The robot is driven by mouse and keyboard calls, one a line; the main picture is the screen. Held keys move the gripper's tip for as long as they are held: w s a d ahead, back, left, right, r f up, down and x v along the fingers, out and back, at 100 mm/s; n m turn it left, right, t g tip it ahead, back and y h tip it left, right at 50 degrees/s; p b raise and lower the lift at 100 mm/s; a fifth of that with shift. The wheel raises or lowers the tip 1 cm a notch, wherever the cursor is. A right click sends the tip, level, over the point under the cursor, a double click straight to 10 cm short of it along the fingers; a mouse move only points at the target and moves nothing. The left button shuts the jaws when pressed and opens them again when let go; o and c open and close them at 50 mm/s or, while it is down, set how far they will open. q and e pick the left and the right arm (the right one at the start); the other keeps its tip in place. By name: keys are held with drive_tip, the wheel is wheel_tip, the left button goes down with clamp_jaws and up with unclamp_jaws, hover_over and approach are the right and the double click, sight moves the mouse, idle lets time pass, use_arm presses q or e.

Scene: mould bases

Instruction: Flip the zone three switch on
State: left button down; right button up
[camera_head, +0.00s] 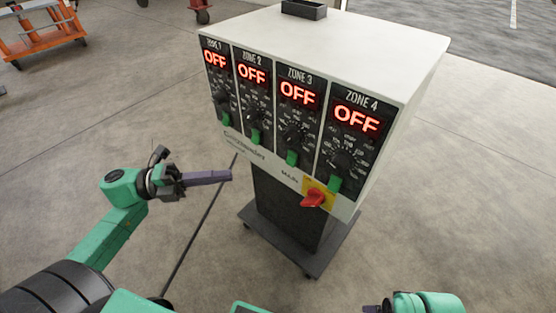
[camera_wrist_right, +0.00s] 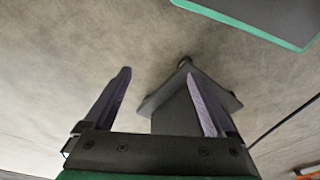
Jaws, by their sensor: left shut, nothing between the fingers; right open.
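The control box (camera_head: 390,58) is white on top, with a black front holding four zone panels. The zone 3 panel (camera_head: 299,73) shows a red OFF display, a round dial (camera_head: 294,136) and a green switch (camera_head: 292,157) at its bottom. The zone 1, 2 and 4 displays also read OFF. A red main knob (camera_head: 313,198) sits on a yellow plate below. My left gripper (camera_head: 230,175) is shut and empty, left of the box and below the panels, apart from it. My right gripper (camera_wrist_right: 163,100) is open and empty; in the head view only part of it shows at the bottom right.
The box stands on a dark pedestal with a wheeled base (camera_head: 335,245), which also shows in the right wrist view (camera_wrist_right: 175,108). An orange cart (camera_head: 40,38) stands far back left. A black tray (camera_head: 304,9) sits on the box top.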

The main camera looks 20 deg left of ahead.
use_arm(q)
approach(295, 154)
drive_tip(key=s+d, duration=0.2)
drive_tip(key=d, duration=0.2)
drive_tip(key=shift+w+d+r+b, duration=0.1)
drive_tip(key=shift+w+d+b, duration=0.35)
drive_tip(key=shift+w, duration=0.55)
drive_tip(key=shift+w+d+r+b, duration=0.1)
drive_tip(key=shift+w+d+b, duration=0.1)
drive_tip(key=shift+w+d, duration=0.55)
use_arm(e)
drive_tip(key=shift+s+a+r, duration=0.1)
drive_tip(key=shift+s+r, duration=0.1)
drive_tip(key=shift+r, duration=0.6)
drive_tip(key=shift+s+r, duration=0.2)
drive_tip(key=shift+r, duration=0.6)
use_arm(q)
drive_tip(key=shift+w+a, duration=0.2)
drive_tip(key=shift+r, duration=0.1)
drive_tip(key=shift+w+d+r+n+y+p, duration=0.15)
drive_tip(key=shift+w+n+y+p, duration=0.25)
drive_tip(key=shift+p, duration=0.85)
drive_tip(key=shift+s, duration=0.1)
use_arm(e)
drive_tip(key=f, duration=0.2)
drive_tip(key=w+f, duration=0.1)
drive_tip(key=f, duration=0.2)
drive_tip(key=shift+d+f, duration=0.2)
drive_tip(key=shift+f, duration=0.15)
